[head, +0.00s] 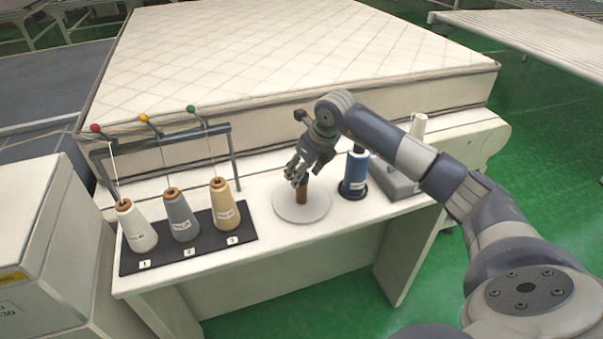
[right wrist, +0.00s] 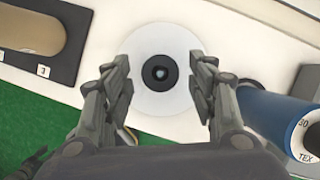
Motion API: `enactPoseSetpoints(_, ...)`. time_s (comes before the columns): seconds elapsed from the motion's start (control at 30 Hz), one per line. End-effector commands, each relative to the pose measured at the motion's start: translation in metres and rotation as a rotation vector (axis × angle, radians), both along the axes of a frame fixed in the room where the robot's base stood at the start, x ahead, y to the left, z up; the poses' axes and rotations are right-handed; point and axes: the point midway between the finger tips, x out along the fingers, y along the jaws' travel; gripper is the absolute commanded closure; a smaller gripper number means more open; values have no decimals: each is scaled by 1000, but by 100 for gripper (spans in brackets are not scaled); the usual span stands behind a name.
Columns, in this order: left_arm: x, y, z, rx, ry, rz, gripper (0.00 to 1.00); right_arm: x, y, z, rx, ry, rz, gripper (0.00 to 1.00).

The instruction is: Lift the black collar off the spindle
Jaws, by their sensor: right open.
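In the right wrist view, a black collar (right wrist: 149,73) shows as a dark ring around the small grey tip of the spindle (right wrist: 160,72), at the middle of a round white disc (right wrist: 135,45).
A blue cone (head: 354,173) on a black base stands close right of the disc. White, grey and tan cones stand on a black mat (head: 190,255) to the left, under a thread rack (head: 233,160). A mattress (head: 270,45) lies behind the table.

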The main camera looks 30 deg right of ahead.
Motion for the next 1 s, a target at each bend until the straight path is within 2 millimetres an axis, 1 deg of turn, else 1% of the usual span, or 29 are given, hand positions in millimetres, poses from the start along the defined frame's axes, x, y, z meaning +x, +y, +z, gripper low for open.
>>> enactPoseSetpoints(0.1,0,0,3,0,0,0,60,3,1,-7,-1,1,1,47)
enactPoseSetpoints(0.3,0,0,2,0,0,0,60,3,0,-9,0,0,1,47)
enactPoseSetpoints(0.33,0,0,2,0,0,1,60,3,0,-9,0,0,1,49)
enactPoseSetpoints(0.37,0,0,2,0,0,1,60,3,0,-9,0,0,1,56)
enactPoseSetpoints(0.4,0,0,2,0,0,1,60,3,0,-9,0,0,1,65)
enactPoseSetpoints(0.47,0,0,2,0,0,1,60,3,0,-9,0,0,1,79)
enactPoseSetpoints(0.5,0,-1,2,-1,0,1,60,3,0,-8,0,0,1,88)
enactPoseSetpoints(0.53,0,-1,2,-1,0,1,60,3,0,-9,0,0,1,91)
enactPoseSetpoints(0.87,0,0,1,0,0,2,60,3,0,-8,0,0,1,92)
enactPoseSetpoints(1.0,0,0,-2,0,0,2,60,4,0,-3,0,-2,1,92)
